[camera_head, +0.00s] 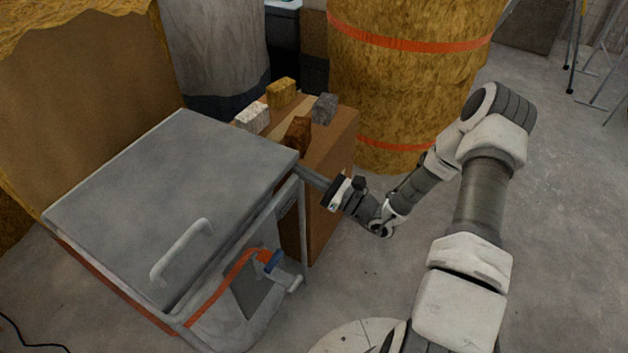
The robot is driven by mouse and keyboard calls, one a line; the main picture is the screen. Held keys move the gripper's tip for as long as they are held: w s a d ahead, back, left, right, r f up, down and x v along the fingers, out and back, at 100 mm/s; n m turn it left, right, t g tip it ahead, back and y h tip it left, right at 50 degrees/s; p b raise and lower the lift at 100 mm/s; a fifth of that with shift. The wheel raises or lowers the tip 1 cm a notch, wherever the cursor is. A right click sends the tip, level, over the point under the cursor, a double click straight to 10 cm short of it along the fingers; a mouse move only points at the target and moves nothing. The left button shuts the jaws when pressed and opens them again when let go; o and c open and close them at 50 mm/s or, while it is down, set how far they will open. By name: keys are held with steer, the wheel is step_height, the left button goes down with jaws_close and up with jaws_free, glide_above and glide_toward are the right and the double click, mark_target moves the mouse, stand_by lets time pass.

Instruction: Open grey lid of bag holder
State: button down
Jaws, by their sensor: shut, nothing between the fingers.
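The grey lid (170,190) of the bag holder lies flat and closed over the metal frame (276,215). A pale bar handle (180,250) stands on the lid near its front edge. My gripper (305,174) is shut, with its fingers pointing left at the lid's right corner. The fingertips are close to the lid's edge; I cannot tell whether they touch it or reach under it.
A brown box (333,165) stands right behind the bag holder, with several small blocks on top, one a yellow block (282,92). Large straw-coloured rolls with orange straps (410,70) stand behind. A black cable (30,340) lies at the lower left.

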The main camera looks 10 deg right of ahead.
steer(key=shift+w+a, duration=0.2)
steer(key=shift+a, duration=0.05)
steer(key=shift+r, duration=0.15)
